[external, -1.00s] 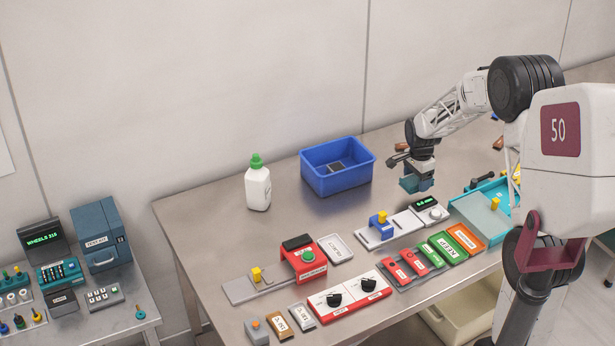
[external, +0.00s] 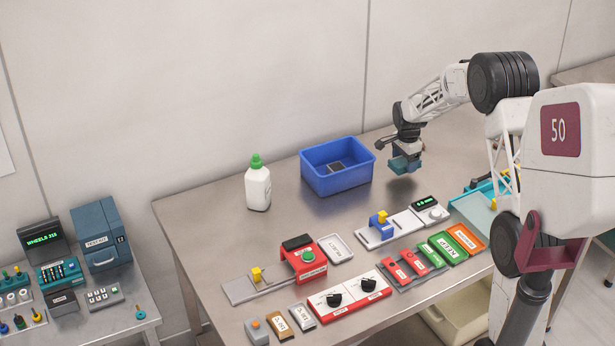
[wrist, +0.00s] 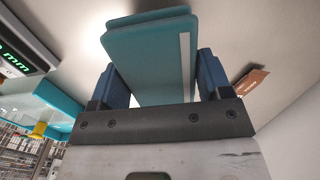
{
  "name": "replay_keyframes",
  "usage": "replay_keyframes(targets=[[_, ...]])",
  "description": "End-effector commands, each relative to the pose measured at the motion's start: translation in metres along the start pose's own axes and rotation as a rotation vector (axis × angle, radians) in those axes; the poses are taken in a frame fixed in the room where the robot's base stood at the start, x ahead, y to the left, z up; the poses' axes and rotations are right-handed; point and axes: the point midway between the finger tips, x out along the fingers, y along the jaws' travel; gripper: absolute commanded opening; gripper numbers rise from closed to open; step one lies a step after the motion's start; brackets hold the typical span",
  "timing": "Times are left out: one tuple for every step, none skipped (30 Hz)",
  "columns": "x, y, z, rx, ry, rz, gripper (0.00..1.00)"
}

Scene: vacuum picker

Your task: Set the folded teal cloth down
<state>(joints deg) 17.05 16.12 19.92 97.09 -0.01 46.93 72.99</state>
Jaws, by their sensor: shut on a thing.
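The folded teal cloth (external: 405,165) is held by my gripper (external: 405,157), just right of the blue bin in the external view. In the wrist view the cloth (wrist: 150,60) sits between the two blue fingers of my gripper (wrist: 155,85), with a pale stripe along its right side. The fingers are shut on it. The cloth appears to be a little above the metal table (external: 300,225), with a shadow below it; the exact gap is hard to tell.
A blue bin (external: 337,180) with a dark item inside stands left of my gripper. A white bottle with a green cap (external: 258,187) is farther left. A caliper-like device with a display (external: 425,205) and several labelled blocks lie in front. Bare table surrounds the bin.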

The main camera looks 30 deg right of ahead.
Motion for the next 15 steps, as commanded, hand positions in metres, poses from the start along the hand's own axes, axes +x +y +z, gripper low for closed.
replay_keyframes(targets=[[0.0,0.0,0.0,0.0,0.0,0.0,0.49],[0.0,0.0,0.0,0.0,0.0,0.0,0.49],[0.0,0.0,0.0,0.0,0.0,0.0,0.49],[0.0,0.0,0.0,0.0,0.0,0.0,0.49],[0.0,0.0,0.0,0.0,0.0,-0.001,0.49],[0.0,0.0,0.0,0.0,0.0,0.0,0.49],[0.0,0.0,0.0,0.0,0.0,-0.001,0.49],[0.0,0.0,0.0,0.0,0.0,0.0,0.49],[0.001,0.0,0.0,0.0,0.0,0.0,0.49],[0.002,0.0,0.0,0.0,0.0,0.0,0.49],[0.003,0.0,0.0,0.0,0.0,0.0,0.49],[0.006,0.0,0.0,0.0,0.0,0.0,0.49],[0.008,0.0,0.0,0.0,0.0,0.0,0.49],[0.011,0.0,0.0,0.0,0.0,0.001,0.49],[0.015,0.0,0.0,0.0,0.0,0.001,0.49]])
